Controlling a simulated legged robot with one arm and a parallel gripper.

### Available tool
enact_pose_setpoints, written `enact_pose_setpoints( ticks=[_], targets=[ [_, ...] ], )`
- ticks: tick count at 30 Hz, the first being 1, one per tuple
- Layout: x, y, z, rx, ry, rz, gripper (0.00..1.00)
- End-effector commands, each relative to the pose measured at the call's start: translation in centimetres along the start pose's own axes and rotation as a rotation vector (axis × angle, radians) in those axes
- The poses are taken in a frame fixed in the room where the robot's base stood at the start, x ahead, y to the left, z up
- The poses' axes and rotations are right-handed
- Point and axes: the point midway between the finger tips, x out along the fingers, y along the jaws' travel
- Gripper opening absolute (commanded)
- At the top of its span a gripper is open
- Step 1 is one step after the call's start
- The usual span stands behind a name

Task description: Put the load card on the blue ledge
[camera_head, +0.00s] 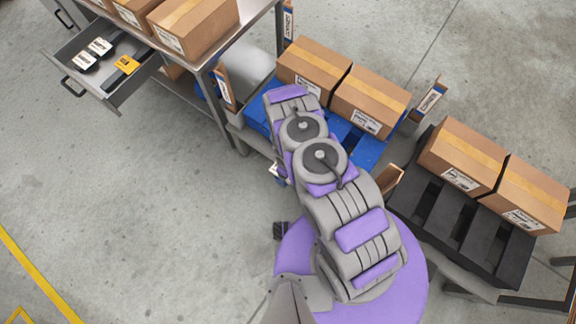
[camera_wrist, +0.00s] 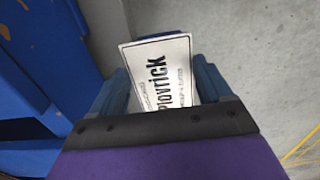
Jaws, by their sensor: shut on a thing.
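My gripper (camera_wrist: 164,84) is shut on the load card (camera_wrist: 158,68), a white card with a black border and bold black print. The card sits between the two blue-grey fingers in the wrist view, its lower part hidden by the gripper. In the head view my arm hides most of the gripper; a small white and blue bit shows left of the arm. A blue platform (camera_head: 368,152), which looks like the blue ledge, lies partly under my arm. Worn blue surfaces (camera_wrist: 38,75) fill the left of the wrist view, beside the card; I cannot tell the gap.
Two cartons (camera_head: 370,100) stand on the blue platform. Black pallets (camera_head: 440,212) with two more cartons are at the right. A metal bench (camera_head: 262,8) with cartons and an open drawer (camera_head: 122,92) holding several small items is at upper left. The floor at lower left is clear.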

Motion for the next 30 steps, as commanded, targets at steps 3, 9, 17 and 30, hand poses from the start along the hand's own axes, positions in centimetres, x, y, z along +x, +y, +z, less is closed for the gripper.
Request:
enact_pose_setpoints(
  ticks=[3,9,17,30],
  targets=[
    [2.4,0.1,0.1,0.001,0.000,0.000,0.50],
    [3.6,0.1,0.0,0.002,0.000,0.001,0.50],
    [3.7,0.0,0.0,0.002,-0.001,0.001,0.50],
    [3.7,0.0,0.0,0.002,-0.001,0.001,1.00]
  ],
)
